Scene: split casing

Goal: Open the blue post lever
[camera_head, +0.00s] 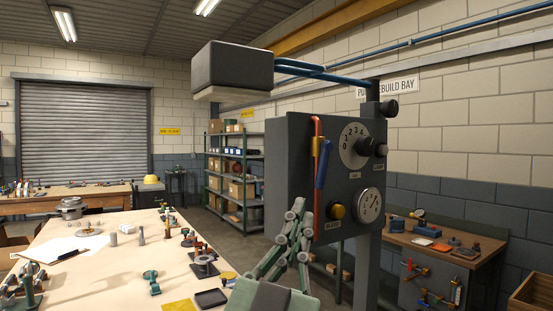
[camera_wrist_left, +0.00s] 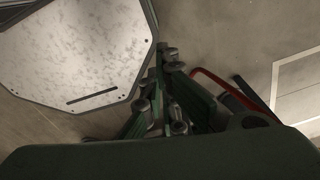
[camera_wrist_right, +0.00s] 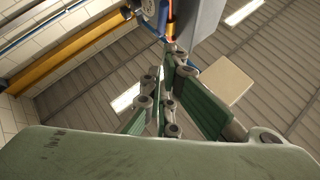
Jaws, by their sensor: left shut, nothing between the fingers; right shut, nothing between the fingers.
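The blue lever (camera_head: 322,163) is on the front of a dark grey panel box (camera_head: 290,150), slightly tilted from upright, beside a thin red upright bar (camera_head: 316,130). My right gripper (camera_head: 298,208) is shut and empty. In the head view its fingertips appear below and left of the blue lever; I cannot tell how far apart they are in depth. In the right wrist view the shut fingers (camera_wrist_right: 172,58) point toward the panel, with something blue beyond them. My left gripper (camera_wrist_left: 165,58) is shut and empty, seen only in the left wrist view, above the floor.
A dark box (camera_head: 232,68) hangs above on blue pipes. A cluttered workbench (camera_head: 110,260) stands at left, another bench (camera_head: 440,243) at right.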

